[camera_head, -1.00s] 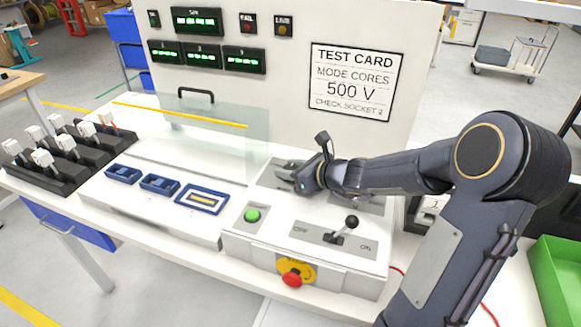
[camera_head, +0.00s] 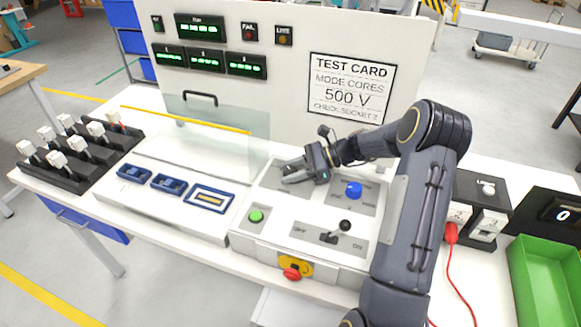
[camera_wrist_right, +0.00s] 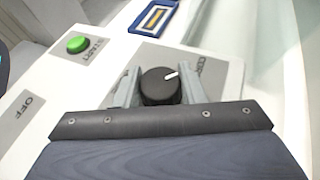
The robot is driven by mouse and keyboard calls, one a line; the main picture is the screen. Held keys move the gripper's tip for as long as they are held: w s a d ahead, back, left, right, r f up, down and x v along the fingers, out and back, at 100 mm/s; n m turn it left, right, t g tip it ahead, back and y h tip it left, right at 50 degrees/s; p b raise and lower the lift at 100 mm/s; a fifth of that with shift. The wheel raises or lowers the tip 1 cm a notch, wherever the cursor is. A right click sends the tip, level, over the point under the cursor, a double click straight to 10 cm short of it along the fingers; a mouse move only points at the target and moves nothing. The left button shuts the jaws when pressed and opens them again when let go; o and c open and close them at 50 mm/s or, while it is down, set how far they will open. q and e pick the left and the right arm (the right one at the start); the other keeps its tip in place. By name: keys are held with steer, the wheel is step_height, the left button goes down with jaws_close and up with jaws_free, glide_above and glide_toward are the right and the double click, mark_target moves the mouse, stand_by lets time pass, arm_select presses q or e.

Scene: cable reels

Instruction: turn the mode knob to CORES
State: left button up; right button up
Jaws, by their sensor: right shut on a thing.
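A round black knob (camera_wrist_right: 158,88) with a white pointer mark sits on a grey label plate (camera_wrist_right: 212,72) in the right wrist view. The mark points up and to the right there, toward lettering that is partly hidden by a finger. My right gripper (camera_head: 286,173) is low over the white console's back left plate, and its fingers are shut on the sides of the black knob. In the head view the gripper hides this knob. A blue knob (camera_head: 354,189) stands on another grey plate to the right, apart from the gripper. My left gripper is not in view.
A test card (camera_head: 350,88) reads MODE CORES, 500 V. In front of the knobs are a green button (camera_head: 256,216), a lever (camera_head: 343,227) between OFF and ON, and a red stop button (camera_head: 292,273). A clear guard (camera_head: 215,135) stands to the left.

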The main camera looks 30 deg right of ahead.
steer(key=shift+n+g+y, duration=0.5)
steer(key=shift+n+g, duration=0.6)
steer(key=shift+g, duration=0.1)
steer(key=o, duration=1)
step_height(320, 180, up, 3)
steer(key=shift+f, duration=0.15)
steer(key=s+a+r+b, duration=0.1)
steer(key=s+a+r, duration=0.1)
steer(key=s+r, duration=0.1)
steer(key=s+a+r+b, duration=0.1)
steer(key=s+a+r, duration=0.2)
steer(key=s+r, duration=0.1)
steer(key=s+a+r+b, duration=0.1)
steer(key=s+a+r, duration=0.1)
steer(key=s, duration=0.3)
steer(key=shift+a+r+b, duration=0.2)
steer(key=shift+r+b, duration=0.1)
steer(key=shift+r, duration=0.4)
